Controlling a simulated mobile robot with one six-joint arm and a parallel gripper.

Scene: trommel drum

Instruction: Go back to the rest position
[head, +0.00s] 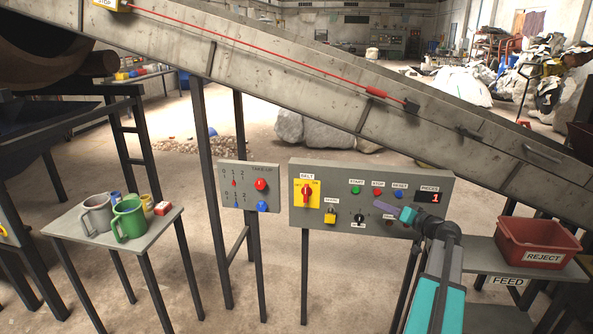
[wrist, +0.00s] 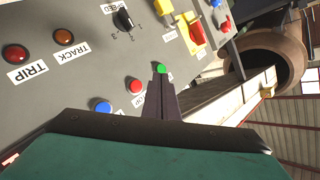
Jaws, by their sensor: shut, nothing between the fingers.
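My gripper (head: 377,204) is in front of the right-hand grey control panel (head: 325,172), with its fingers pointing left and up toward the panel face. In the wrist view the shut, empty fingers (wrist: 160,72) line up with the green START button (wrist: 161,67). I cannot tell whether the tips touch the panel. The START button also shows in the head view (head: 355,190), just left of and above the fingertips. The red STOP button (head: 377,191) and blue RESET button (head: 398,194) sit to its right. The counter display (head: 430,197) reads 1.
A smaller panel (head: 249,176) stands left of the main one. A sloping conveyor (head: 270,75) crosses above both. A side table (head: 75,222) at left holds a green mug (head: 130,222) and other items. A red REJECT bin (head: 535,240) stands on a shelf right of my arm.

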